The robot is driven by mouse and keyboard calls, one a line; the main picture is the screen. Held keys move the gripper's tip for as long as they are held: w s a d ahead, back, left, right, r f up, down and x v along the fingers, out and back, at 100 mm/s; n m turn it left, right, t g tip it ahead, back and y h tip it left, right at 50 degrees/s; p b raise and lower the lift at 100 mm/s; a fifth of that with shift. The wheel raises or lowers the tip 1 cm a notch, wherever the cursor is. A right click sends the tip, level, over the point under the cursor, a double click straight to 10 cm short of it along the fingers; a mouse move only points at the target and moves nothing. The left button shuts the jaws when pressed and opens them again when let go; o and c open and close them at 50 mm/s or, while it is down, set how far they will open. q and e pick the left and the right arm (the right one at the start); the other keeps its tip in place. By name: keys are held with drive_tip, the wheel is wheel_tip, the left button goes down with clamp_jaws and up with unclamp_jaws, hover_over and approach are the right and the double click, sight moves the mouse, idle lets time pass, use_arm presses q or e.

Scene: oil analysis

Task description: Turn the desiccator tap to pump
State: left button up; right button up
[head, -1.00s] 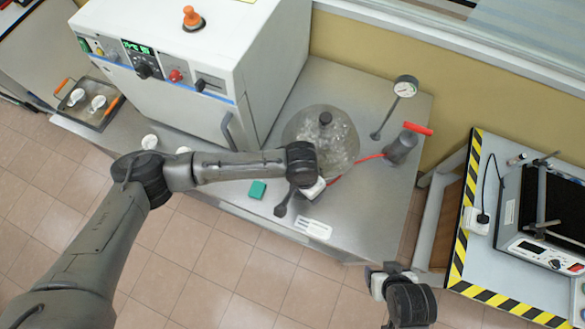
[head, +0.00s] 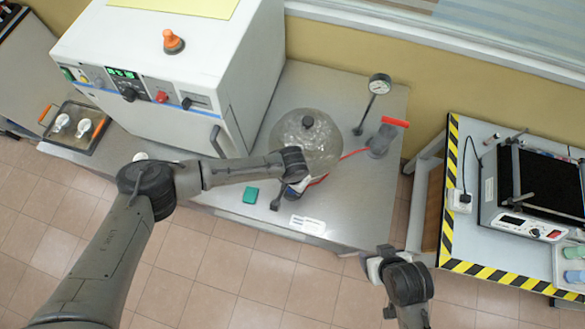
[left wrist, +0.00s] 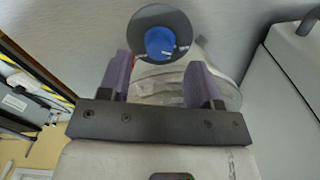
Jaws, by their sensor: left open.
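The round glass desiccator (head: 325,147) with a dark top knob stands on the metal bench, partly hidden by my left arm. My left gripper (head: 298,189) is at its near side, mostly hidden under the wrist. In the left wrist view the purple fingers of my left gripper (left wrist: 160,68) are apart. A round blue knob on a dark disc (left wrist: 161,42), possibly the tap, shows between and just beyond the fingertips. I cannot tell if they touch it. The clear glass (left wrist: 160,88) lies behind. My right gripper (head: 373,268) is over the floor at the bench's front; its fingers are unclear.
A red tube (head: 352,154) runs from the desiccator towards a grey cylinder with a red handle (head: 395,122). A gauge (head: 379,84) stands behind. A white oven (head: 180,60) is at left, a green block (head: 251,197) and white card (head: 308,225) in front.

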use_arm(q)
drive_tip(key=shift+f, duration=1.8)
drive_tip(key=shift+c, duration=0.3)
drive_tip(key=c, duration=0.9)
